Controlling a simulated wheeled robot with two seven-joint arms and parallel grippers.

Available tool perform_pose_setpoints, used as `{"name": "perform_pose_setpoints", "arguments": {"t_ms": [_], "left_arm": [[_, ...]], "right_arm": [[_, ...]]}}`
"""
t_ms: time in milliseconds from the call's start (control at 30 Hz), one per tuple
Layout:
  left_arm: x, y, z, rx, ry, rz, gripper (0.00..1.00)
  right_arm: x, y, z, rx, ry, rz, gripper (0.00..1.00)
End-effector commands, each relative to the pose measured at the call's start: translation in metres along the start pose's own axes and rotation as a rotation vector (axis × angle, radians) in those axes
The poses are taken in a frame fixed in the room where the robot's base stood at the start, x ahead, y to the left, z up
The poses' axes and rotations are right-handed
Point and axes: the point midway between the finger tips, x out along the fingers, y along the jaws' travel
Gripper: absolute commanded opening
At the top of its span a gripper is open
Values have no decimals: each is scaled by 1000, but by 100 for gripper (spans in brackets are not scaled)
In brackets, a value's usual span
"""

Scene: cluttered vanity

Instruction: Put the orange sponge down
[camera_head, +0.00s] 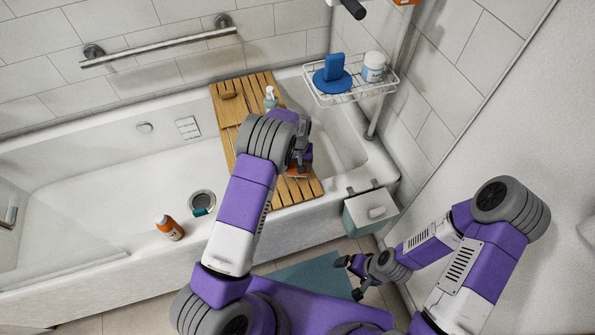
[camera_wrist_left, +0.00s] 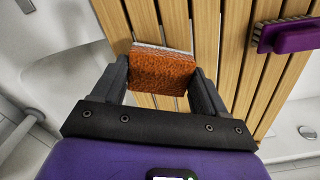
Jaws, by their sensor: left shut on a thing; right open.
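The orange sponge (camera_wrist_left: 162,72) is between the fingers of my left gripper (camera_wrist_left: 163,80) in the left wrist view, with wooden slats behind it. My left gripper is shut on the sponge. In the head view, a bit of the orange sponge (camera_head: 298,170) shows below my left gripper (camera_head: 301,163), over the near part of the wooden bath tray (camera_head: 285,193). Whether the sponge touches the slats I cannot tell. My right gripper (camera_head: 352,278) is open and empty, low over the floor beside the tub.
A purple brush (camera_wrist_left: 291,36) lies on the tray. A pump bottle (camera_head: 270,98) and a wooden block (camera_head: 228,95) are farther back on it. A wire rack (camera_head: 345,97) holds blue items and a white jar (camera_head: 374,67).

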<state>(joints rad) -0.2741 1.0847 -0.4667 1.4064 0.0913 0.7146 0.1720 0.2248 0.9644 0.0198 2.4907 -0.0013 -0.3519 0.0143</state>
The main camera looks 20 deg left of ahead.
Motion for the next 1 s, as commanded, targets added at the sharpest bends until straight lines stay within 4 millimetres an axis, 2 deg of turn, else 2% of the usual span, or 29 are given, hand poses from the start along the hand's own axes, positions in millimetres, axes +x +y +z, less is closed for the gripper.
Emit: {"name": "perform_pose_setpoints", "arguments": {"t_ms": [100, 167, 567, 600, 700, 733, 1000], "left_arm": [[22, 0, 1, 1, -3, -1, 45], [27, 0, 0, 0, -1, 0, 45], [31, 0, 0, 1, -1, 0, 45], [30, 0, 0, 1, -1, 0, 79], [30, 0, 0, 1, -1, 0, 94], [30, 0, 0, 1, -1, 0, 99], [29, 0, 0, 1, -1, 0, 99]], "right_arm": [[8, 3, 0, 0, 0, 0, 100], [9, 4, 0, 0, 0, 0, 100], [12, 4, -1, 0, 0, 0, 100], [11, 4, 0, 0, 0, 0, 100], [10, 4, 0, 0, 0, 0, 100], [10, 4, 0, 0, 0, 0, 100], [10, 4, 0, 0, 0, 0, 100]]}}
